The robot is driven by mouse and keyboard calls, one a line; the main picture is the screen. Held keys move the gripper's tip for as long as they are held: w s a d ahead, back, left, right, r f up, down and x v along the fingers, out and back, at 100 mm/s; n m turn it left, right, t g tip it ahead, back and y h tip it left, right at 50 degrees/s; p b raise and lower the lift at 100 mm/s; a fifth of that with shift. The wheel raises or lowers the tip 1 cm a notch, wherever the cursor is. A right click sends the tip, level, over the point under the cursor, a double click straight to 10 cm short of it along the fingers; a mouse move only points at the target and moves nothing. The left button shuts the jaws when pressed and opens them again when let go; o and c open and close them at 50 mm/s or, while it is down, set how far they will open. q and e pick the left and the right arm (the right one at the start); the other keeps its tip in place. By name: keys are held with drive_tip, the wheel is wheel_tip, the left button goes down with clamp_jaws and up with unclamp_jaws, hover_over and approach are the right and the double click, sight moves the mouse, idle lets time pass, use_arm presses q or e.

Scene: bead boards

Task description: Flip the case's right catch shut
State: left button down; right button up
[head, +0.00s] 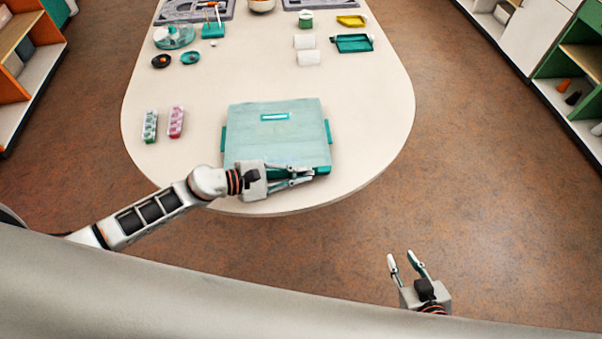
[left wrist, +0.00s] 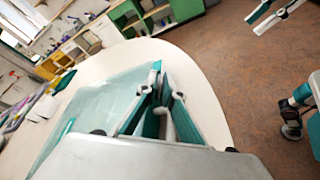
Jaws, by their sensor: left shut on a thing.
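The closed, pale teal case (head: 277,130) lies flat near the table's front edge. In the left wrist view the case (left wrist: 88,108) reaches away to the left of the fingers. Its right catch (head: 323,170) is a darker teal piece at the front right corner, partly hidden by my fingers. My left gripper (head: 312,174) lies along the front edge and is shut on the catch; the wrist view shows its teal-padded fingers (left wrist: 168,95) close together. The catch's exact angle is hard to tell. My right gripper (head: 402,256) is open and empty, off the table's front right.
A green bead strip (head: 150,127) and a pink one (head: 176,122) lie left of the case. The table (head: 370,130) is clear right of the case.

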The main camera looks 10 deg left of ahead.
use_arm(q)
drive_tip(key=c, duration=2.2)
unclamp_jaws()
drive_tip(key=shift+o, duration=0.2)
drive_tip(key=v, duration=1.2)
drive_tip(key=shift+w+r, duration=0.1)
